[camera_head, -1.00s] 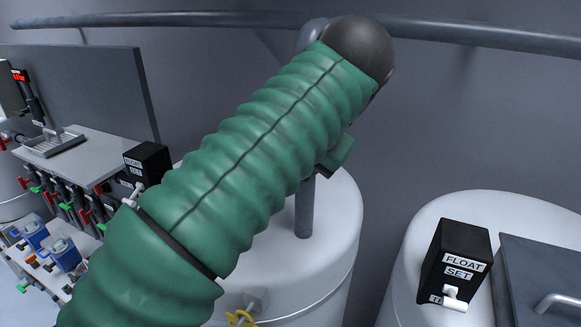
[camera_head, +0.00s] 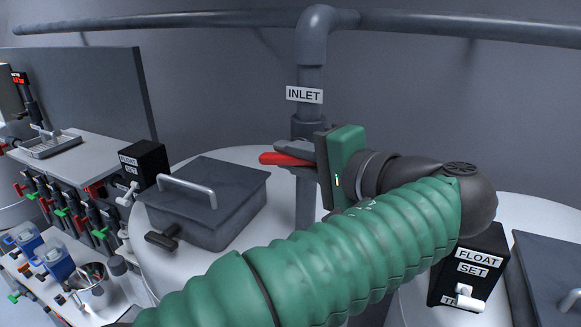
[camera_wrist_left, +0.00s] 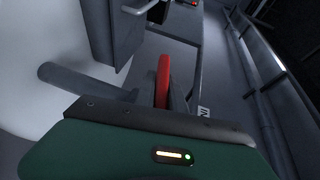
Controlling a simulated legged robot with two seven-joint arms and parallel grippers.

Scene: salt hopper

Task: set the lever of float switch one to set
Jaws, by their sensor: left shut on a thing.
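A black float switch box (camera_head: 480,237) stands on the right tank, labelled FLOAT and SET. Its white lever (camera_head: 468,300) is low on the front, below SET and partly over a lower label. Another black float box (camera_head: 148,158) stands on the left tank, with a white lever (camera_head: 124,198) low on its front. I cannot read a number on either box. My left gripper (camera_head: 283,156) is at the inlet pipe, away from both boxes, and appears shut on a red handle (camera_head: 275,159), which also shows in the left wrist view (camera_wrist_left: 163,80). My right gripper is not in view.
The inlet pipe (camera_head: 312,75) with its INLET label rises behind my gripper. A dark hatch (camera_head: 235,180) with a bar handle lies on the left tank. Another hatch (camera_head: 555,260) is at the right edge. A bench with several valves stands at left.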

